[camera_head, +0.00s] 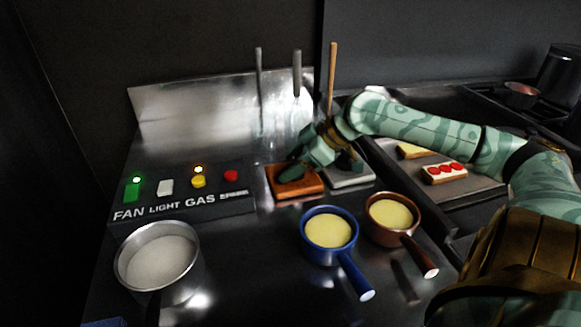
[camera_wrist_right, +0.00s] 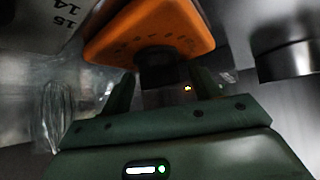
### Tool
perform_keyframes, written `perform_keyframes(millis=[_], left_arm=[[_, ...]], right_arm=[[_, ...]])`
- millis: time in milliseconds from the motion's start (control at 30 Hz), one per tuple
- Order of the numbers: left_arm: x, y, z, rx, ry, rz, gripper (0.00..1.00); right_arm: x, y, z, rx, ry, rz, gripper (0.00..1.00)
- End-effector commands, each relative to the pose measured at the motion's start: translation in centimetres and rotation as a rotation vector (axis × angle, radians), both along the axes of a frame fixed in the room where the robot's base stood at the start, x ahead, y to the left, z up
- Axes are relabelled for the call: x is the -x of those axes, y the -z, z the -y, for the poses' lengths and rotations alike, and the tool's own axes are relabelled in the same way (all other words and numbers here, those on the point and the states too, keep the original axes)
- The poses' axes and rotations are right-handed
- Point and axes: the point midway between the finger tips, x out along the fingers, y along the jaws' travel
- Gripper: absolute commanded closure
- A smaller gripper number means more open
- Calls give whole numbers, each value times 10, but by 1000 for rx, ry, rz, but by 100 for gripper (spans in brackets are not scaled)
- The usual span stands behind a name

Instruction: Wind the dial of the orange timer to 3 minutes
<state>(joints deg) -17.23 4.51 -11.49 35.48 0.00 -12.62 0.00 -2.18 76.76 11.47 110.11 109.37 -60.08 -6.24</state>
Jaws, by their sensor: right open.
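The orange timer (camera_head: 306,187) stands on the steel counter, left of a similar grey timer (camera_head: 350,180). My right gripper (camera_head: 308,167) reaches in from the right and covers part of the orange timer in the head view. In the right wrist view the orange timer (camera_wrist_right: 150,27) fills the top, with small marks on its face. Its dark dial (camera_wrist_right: 165,72) sits between my two open fingers, with a gap showing on both sides. The dial's pointer and reading cannot be made out. My left gripper is not in view.
A switch panel (camera_head: 222,203) lies left of the timers, with green and orange lamps lit. A steel pot (camera_head: 122,262), a blue pan (camera_head: 304,240) and a copper pan (camera_head: 372,220) stand in front. Upright handles (camera_head: 332,75) rise behind. A tray (camera_head: 462,190) with topped slices lies right.

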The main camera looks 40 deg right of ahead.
Motion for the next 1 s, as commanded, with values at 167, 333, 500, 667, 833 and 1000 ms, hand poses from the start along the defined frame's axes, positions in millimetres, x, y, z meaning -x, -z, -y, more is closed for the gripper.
perform_keyframes(millis=[167, 333, 500, 667, 833, 1000], left_arm=[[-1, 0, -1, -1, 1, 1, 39], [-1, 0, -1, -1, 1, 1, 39], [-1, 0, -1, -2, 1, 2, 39], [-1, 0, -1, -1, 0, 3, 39], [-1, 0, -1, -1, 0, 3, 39], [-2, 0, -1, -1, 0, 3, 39]], right_arm=[[0, -1, 0, 1, 0, 2, 38], [0, -1, 0, 0, -1, 1, 74], [0, -1, 0, 1, 0, 2, 81], [0, -1, 0, 1, 0, 2, 81], [0, -1, 0, 1, 0, 1, 81], [0, -1, 0, 1, 0, 1, 81]])
